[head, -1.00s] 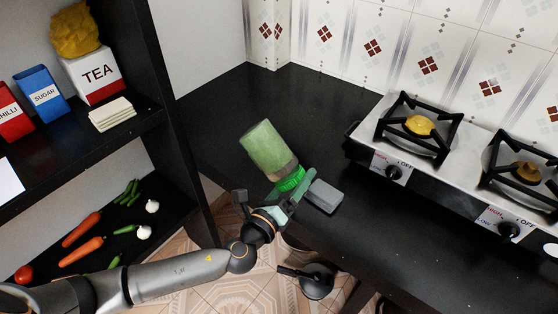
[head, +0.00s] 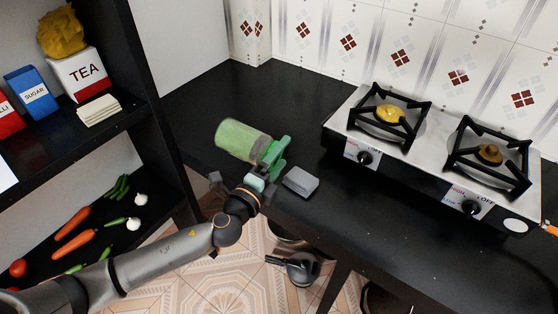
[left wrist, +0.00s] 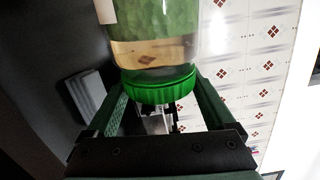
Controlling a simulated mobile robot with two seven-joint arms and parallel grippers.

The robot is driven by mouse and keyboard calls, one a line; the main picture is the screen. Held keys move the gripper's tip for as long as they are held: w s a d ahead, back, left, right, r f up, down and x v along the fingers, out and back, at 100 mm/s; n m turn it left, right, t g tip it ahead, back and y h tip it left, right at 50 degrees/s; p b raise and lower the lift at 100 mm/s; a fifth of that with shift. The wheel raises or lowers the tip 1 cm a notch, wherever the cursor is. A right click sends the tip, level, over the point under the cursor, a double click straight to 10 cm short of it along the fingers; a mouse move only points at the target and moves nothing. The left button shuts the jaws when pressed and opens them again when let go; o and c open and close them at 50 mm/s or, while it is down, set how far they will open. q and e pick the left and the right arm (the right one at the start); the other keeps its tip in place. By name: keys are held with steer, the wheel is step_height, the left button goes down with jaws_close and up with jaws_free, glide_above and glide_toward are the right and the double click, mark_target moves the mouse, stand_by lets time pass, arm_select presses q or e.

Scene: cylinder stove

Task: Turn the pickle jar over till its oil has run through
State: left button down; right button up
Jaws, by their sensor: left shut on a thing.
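The pickle jar (head: 238,140) has a clear body full of green pickles and a green lid. In the head view it is tipped far over, lid end to the right and a little lower. My left gripper (head: 272,166) is shut on it at the lid end, in front of the black counter. In the left wrist view the green lid (left wrist: 160,86) sits between the two fingers. Amber oil (left wrist: 155,52) shows at the lid end, with pickles (left wrist: 160,18) beyond it. The far end of the jar is cut off there.
A grey block (head: 300,182) lies on the counter (head: 205,100) just right of the gripper. A two-burner stove (head: 425,150) stands further right. A black shelf (head: 140,118) with groceries and vegetables is at the left. The back left counter is clear.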

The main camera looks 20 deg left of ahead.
mark_target(269, 140)
arm_select(q)
steer(key=r+n, duration=0.2)
steer(key=n, duration=0.1)
steer(key=a+r+n+p, duration=0.1)
steer(key=r+n, duration=0.1)
steer(key=n, duration=0.1)
steer(key=a+r+n, duration=0.1)
steer(key=r+n, duration=0.1)
steer(key=n, duration=0.1)
steer(key=shift+w+r+n, duration=0.25)
steer(key=shift+r+n, duration=0.15)
steer(key=shift+w+a+r+n, duration=0.15)
steer(key=shift+a+n, duration=0.2)
steer(key=shift+n, duration=0.35)
steer(key=a+n, duration=0.1)
steer(key=n, duration=0.1)
steer(key=a+r+n+p, duration=0.1)
steer(key=n, duration=0.1)
steer(key=w+a+r+n+p, duration=0.1)
steer(key=a+n, duration=0.1)
steer(key=shift+r+n, duration=0.1)
steer(key=shift+n, duration=0.3)
steer(key=shift+w+a+n, duration=0.1)
steer(key=shift+a+n, duration=0.35)
steer(key=shift+n, duration=0.25)
